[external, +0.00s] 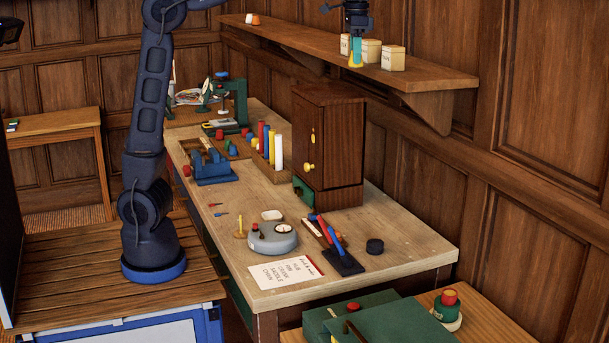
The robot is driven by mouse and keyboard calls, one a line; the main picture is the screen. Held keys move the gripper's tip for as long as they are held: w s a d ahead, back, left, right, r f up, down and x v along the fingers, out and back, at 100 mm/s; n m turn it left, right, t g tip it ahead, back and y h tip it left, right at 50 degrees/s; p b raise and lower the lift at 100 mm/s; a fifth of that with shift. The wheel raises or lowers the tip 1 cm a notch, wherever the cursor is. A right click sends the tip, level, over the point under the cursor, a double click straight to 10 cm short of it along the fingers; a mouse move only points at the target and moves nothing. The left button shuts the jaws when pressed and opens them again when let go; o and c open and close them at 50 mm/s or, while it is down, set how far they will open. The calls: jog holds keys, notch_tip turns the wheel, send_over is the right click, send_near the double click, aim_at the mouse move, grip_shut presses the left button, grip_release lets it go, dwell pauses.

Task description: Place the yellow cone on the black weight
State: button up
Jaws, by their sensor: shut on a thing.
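The yellow cone (356,64) is up in the air near the top of the external view, in front of the wall shelf. My gripper (355,48) points down and is shut on it; teal shows between the dark gripper body and the cone's yellow lower part. The gripper and cone are well above the bench and appear high above the weight. Nothing rests on the weight.
A dark wooden cabinet (328,150) stands behind the weight. A black holder with blue and red rods (343,263) is left of the weight, with a grey round gauge (272,236) further left. Cream boxes (393,57) stand on the shelf (420,77).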

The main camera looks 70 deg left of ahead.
jog(key=s+d+f+m, duration=0.2)
jog(key=d+f, duration=0.2)
jog(key=d, duration=0.6)
jog(key=s+d+f+m, duration=0.2)
jog(key=d+f+m, duration=0.1)
jog(key=d, duration=0.7)
jog(key=s+d+f+m, duration=0.2)
jog(key=d+f, duration=0.2)
jog(key=d, duration=0.6)
jog(key=w+a+f, duration=0.1)
jog(key=f, duration=0.6)
jog(key=w+a+f+n, duration=0.1)
jog(key=w+f, duration=0.1)
jog(key=f, duration=0.6)
jog(key=shift+w+a, duration=0.25)
jog(key=w+a+f+n, duration=0.1)
jog(key=a+f, duration=0.1)
jog(key=a, duration=0.1)
jog(key=w+a+f+n, duration=0.1)
jog(key=a+f, duration=0.2)
jog(key=w+a+f, duration=0.2)
jog(key=a, duration=0.1)
jog(key=shift+f+n, duration=0.15)
jog(key=shift+n, duration=0.25)
jog(key=n, duration=0.3)
send_over(375, 242)
notch_tip(375, 242, down, 6)
notch_tip(375, 242, down, 10)
jog(key=shift+w+a+r, duration=0.1)
jog(key=shift+r, duration=0.05)
